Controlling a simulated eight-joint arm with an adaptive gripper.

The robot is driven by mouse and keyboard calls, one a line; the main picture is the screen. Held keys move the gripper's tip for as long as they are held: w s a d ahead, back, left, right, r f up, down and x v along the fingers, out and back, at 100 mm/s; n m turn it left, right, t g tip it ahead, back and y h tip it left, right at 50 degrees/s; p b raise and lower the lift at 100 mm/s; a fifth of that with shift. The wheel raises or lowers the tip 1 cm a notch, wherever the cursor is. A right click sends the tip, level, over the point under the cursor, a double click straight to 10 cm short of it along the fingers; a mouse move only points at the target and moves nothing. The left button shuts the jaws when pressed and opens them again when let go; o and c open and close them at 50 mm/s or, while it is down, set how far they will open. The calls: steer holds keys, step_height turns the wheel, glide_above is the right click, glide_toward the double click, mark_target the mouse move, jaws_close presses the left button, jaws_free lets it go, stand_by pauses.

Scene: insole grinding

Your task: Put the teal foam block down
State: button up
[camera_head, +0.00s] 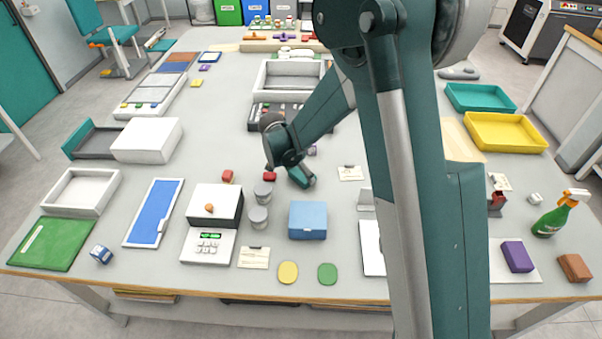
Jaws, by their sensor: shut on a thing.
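My gripper (301,177) hangs low over the middle of the grey table, just behind the blue box. It is small in the picture and partly hidden by my wrist. It is shut on the teal foam block, whose outline I cannot separate clearly from the gripper's own teal parts. I cannot tell whether the block touches the table.
A blue box (308,220) stands in front of my gripper, with grey weights (258,217) to the left. A red block (270,177) lies close left, and a label card (350,173) right. A white tray (260,80) stands behind. My arm hides the table's right middle.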

steer(key=shift+f, duration=0.2)
steer(key=o, duration=0.9)
steer(key=shift+r, duration=0.2)
steer(key=p+v, duration=0.1)
steer(key=v, duration=1.1)
steer(key=shift+p, duration=0.3)
steer(key=shift+d+r, duration=0.1)
steer(key=shift+d, duration=0.05)
